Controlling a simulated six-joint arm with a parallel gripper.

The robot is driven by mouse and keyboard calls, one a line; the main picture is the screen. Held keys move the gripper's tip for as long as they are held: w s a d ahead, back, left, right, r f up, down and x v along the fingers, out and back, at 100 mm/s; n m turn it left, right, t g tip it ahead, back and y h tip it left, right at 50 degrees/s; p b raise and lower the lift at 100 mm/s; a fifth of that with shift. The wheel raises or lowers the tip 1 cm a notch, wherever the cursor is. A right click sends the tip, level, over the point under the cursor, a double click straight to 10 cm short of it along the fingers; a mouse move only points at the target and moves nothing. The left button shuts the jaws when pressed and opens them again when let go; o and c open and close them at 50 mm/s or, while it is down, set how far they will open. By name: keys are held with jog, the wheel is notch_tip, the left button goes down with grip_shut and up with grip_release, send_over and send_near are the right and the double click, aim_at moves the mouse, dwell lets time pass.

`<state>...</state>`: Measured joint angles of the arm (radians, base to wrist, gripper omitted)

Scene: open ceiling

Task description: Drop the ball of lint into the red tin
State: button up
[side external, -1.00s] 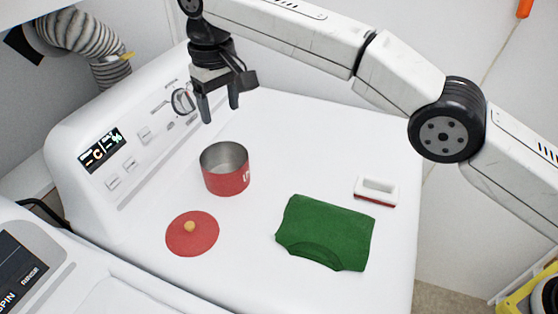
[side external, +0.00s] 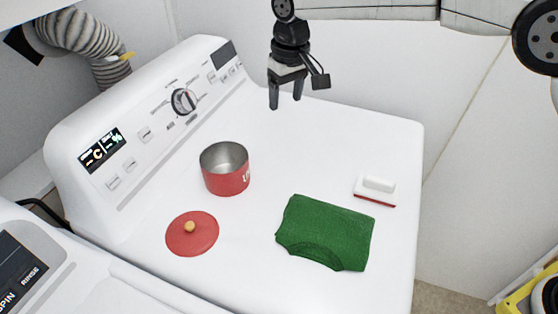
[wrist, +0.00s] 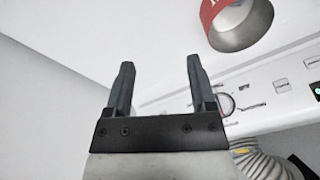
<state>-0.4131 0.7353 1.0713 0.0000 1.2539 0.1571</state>
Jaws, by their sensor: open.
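The red tin (side external: 227,181) stands upright and open on the white machine top, with its grey inside partly showing. It also shows at the top of the wrist view (wrist: 218,22). I cannot make out a ball of lint in any view; the bottom of the tin is not clearly visible. My gripper (side external: 285,102) is open, pointing down toward the back of the machine, up and to the right of the tin and apart from it. In the wrist view my gripper (wrist: 158,72) has nothing between its fingers.
A red lid (side external: 205,232) with a wooden knob lies in front of the tin. A folded green cloth (side external: 325,235) and a white brush (side external: 376,189) lie to the right. The control panel (side external: 150,125) rises along the left. The top between the tin and the brush is clear.

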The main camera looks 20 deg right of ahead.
jog(key=s+d+f+m, duration=0.1)
jog(key=s+d+f, duration=0.4)
jog(key=s+d, duration=0.6)
jog(key=s+d+f+m+t, duration=0.1)
jog(key=s+d+f, duration=0.5)
jog(key=s+d, duration=0.6)
jog(key=s+m, duration=0.1)
jog(key=s, duration=0.1)
jog(key=shift+s+d+f+t, duration=0.2)
jog(key=shift+s+d+t, duration=0.1)
jog(key=shift+s, duration=0.1)
